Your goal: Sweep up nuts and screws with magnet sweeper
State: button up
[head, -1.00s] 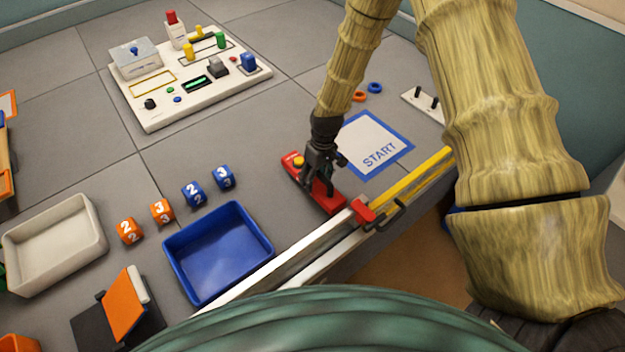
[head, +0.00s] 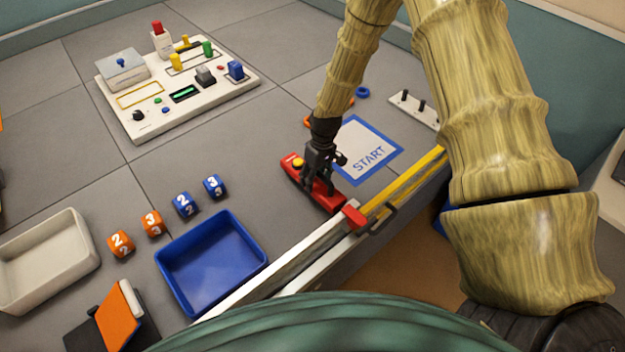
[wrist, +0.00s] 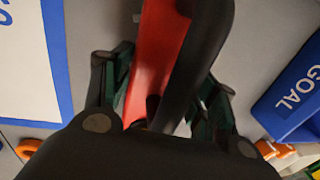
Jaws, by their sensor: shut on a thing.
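The magnet sweeper (head: 327,198) is a long red bar with a yellow button, lying low over the grey tabletop beside the START sheet. My gripper (head: 318,172) points down and is shut on its middle. In the wrist view the red body (wrist: 155,50) and a black handle-like part (wrist: 205,50) run between my gripper's fingers (wrist: 155,95). I cannot make out any loose nuts or screws; my gripper and arm hide part of the table.
The START sheet (head: 347,172) is right of the sweeper. A blue tray (head: 211,262), numbered cubes (head: 183,205) and a beige tray (head: 45,262) lie left. A control board (head: 205,98) stands behind.

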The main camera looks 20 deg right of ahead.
jog(key=shift+w+d, duration=0.5)
jog(key=shift+d, duration=0.8)
jog(key=shift+w+d, duration=0.45)
jog(key=shift+d, duration=0.9)
jog(key=shift+w+d, duration=0.5)
jog(key=shift+d, duration=0.8)
jog(key=shift+r+p, duration=3.8)
jog(key=shift+r, duration=2.05)
jog(key=shift+a+r, duration=0.1)
jog(key=shift+r, duration=0.05)
